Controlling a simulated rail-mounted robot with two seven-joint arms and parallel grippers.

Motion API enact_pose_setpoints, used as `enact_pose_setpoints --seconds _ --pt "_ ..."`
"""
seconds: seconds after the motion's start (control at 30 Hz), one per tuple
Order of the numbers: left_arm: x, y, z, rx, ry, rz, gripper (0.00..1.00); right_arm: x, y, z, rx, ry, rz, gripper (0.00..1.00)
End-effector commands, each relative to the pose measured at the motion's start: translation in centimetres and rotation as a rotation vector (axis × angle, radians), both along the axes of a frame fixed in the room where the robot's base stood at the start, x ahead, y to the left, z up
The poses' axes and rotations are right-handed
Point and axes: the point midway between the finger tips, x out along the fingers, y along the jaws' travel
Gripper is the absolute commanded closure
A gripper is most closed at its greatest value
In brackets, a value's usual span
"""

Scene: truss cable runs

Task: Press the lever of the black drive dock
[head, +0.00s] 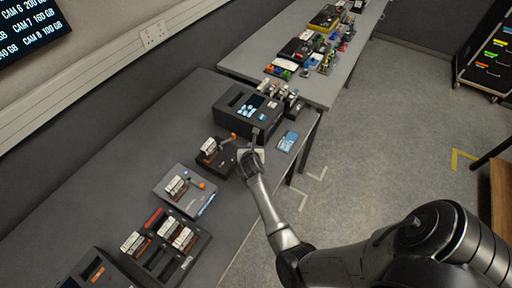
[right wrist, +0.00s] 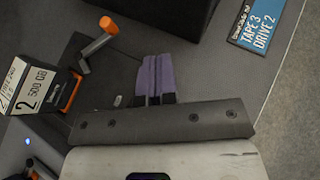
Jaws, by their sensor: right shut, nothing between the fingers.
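The black drive dock (head: 214,158) sits on the dark table, with a light-labelled drive standing in it. Its lever (head: 232,137) has an orange tip and sticks out toward the back right. My right gripper (head: 255,134) is to the right of the dock and lever. Its purple fingers (right wrist: 154,78) are together and empty, apart from the lever. My left gripper is not in view.
A large black unit with a screen (head: 246,110) stands just behind. A blue-labelled tape card (head: 288,141) lies near the table edge. A grey dock (head: 185,190) with its own orange-tipped lever and a black drive tray (head: 167,247) stand nearer. A second table (head: 280,40) holds clutter.

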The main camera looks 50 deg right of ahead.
Motion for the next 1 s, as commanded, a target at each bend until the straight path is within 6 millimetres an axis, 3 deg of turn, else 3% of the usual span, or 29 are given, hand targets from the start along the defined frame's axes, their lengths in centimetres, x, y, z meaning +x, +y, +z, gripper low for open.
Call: enact_pose_setpoints --seconds 0.33,1.0 --pt "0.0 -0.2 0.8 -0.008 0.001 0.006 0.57 -2.9 0.8 1.7 0.001 0.001 0.0 1.0" --pt "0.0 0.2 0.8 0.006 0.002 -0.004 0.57 -3.2 0.9 1.9 0.0 0.001 0.001 1.0"
